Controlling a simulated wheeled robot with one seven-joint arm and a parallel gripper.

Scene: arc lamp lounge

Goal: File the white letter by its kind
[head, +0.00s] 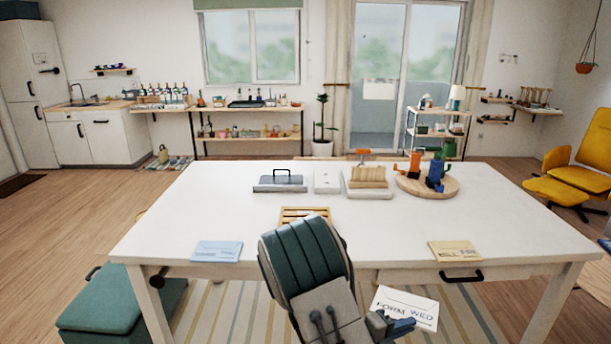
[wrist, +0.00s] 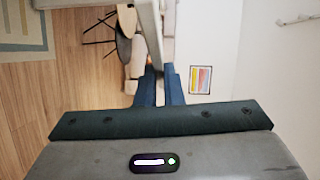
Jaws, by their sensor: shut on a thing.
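A blue letter (head: 217,251) lies at the table's near left. A yellow letter (head: 455,251), which seems to read "BILL", lies at the near right. A slatted wooden holder (head: 305,212) is partly hidden behind my arm.
The white table (head: 160,225) has a drawer handle (head: 462,277) on its front. Toward its back stand a grey handled case (head: 280,184), a white box (head: 327,182), a wooden block on a tray (head: 368,180) and a round board (head: 410,188). A green ottoman (head: 105,310) is at left.

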